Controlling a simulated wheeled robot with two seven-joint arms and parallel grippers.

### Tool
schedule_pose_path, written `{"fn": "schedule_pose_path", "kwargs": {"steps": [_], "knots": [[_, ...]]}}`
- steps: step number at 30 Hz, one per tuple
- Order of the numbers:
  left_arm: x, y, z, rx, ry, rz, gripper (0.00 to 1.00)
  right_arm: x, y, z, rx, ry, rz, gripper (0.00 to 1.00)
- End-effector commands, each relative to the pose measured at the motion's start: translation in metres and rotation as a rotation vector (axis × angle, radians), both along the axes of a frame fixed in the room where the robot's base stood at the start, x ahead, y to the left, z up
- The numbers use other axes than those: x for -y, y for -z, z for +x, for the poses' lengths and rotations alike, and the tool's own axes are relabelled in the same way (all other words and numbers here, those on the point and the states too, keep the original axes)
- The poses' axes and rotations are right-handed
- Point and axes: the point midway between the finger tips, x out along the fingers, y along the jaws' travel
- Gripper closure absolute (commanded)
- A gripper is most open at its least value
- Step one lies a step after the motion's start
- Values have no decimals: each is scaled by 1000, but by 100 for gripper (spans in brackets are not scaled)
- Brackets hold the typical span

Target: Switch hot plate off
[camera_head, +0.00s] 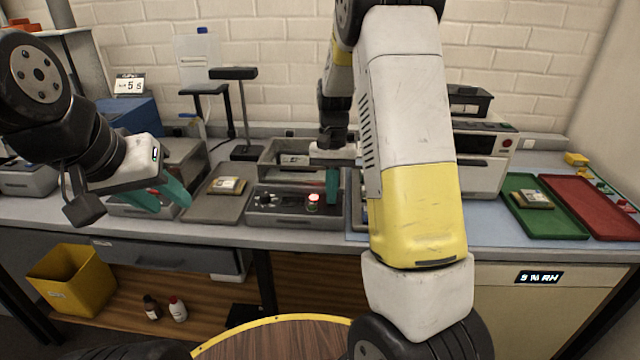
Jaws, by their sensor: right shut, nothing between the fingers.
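A low grey unit with a dark control panel (280,203), which looks like the hot plate, stands at the middle of the bench. Its panel has dark knobs at the left and a glowing red button or lamp (313,198) at the right. My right gripper (332,200) is shut and empty, with teal fingers pointing down just right of the red light; I cannot tell whether they touch the unit. My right forearm hides what lies to the right of it. My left gripper (168,200) is open and empty, over the bench front at the left.
A grey tray with a small pack (227,185) lies left of the unit, and an open grey box (290,148) stands behind it. A green tray (520,215) and red tray (597,205) lie at right. A yellow bin (72,280) and two bottles are below.

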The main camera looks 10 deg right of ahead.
Motion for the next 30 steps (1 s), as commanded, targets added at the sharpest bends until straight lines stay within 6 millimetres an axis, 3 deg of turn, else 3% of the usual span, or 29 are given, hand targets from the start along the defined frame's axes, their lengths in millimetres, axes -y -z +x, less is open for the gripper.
{"fn": "schedule_pose_path", "kwargs": {"steps": [6,17,22,30], "knots": [[0,0,0,0,0,0,64,4,-3,10,9,1,-3,100],[0,0,0,0,0,0,64,4,-7,10,9,1,-2,100],[0,0,0,0,0,0,64,8,-32,6,13,1,-1,100],[0,0,0,0,0,0,64,8,-94,-4,13,0,-2,100]]}}
